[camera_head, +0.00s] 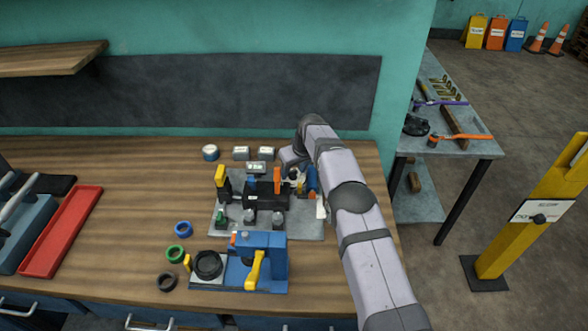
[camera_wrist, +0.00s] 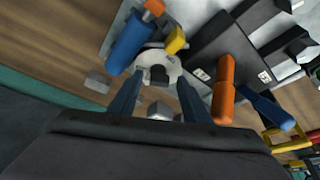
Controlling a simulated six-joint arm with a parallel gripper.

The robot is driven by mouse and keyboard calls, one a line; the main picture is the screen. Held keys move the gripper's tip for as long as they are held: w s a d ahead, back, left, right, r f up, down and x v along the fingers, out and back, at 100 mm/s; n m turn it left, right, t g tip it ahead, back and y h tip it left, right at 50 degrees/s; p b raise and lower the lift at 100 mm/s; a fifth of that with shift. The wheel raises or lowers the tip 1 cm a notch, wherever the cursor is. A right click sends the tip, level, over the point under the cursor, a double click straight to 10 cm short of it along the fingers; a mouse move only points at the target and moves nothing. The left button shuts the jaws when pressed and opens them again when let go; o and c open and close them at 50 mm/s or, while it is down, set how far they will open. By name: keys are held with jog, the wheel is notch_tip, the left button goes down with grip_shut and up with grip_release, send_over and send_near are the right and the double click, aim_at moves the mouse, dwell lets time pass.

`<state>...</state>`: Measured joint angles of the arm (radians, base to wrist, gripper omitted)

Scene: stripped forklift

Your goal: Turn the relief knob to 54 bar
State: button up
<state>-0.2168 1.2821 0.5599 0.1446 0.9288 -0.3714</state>
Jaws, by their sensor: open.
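In the wrist view, a round pale dial plate (camera_wrist: 143,66) with a dark knob (camera_wrist: 158,74) at its centre lies just ahead of my gripper (camera_wrist: 159,84). It looks like the relief knob; its markings are too small to read. My gripper's two fingers are open and spread to either side of the knob, with visible gaps; I cannot tell how far above it they are. In the head view, my gripper (camera_head: 296,174) is at the right end of the valve assembly, and my arm partly hides this area. A small display (camera_head: 256,167) stands behind the assembly; its reading is illegible.
Close to the dial are a blue cylinder (camera_wrist: 130,43), a yellow piece (camera_wrist: 176,40) and an orange handle (camera_wrist: 223,90). A blue unit with a yellow lever (camera_head: 256,270) stands in front. Coloured rings (camera_head: 183,228) and a red tray (camera_head: 62,232) lie left; bench between is clear.

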jog(key=shift+c, duration=0.4)
jog(key=c, duration=0.8)
jog(key=shift+f, duration=0.1)
jog(key=shift+n+y+b, duration=0.3)
jog(key=shift+n, duration=0.5)
jog(key=shift+a, duration=0.1)
jog(key=o, duration=0.9)
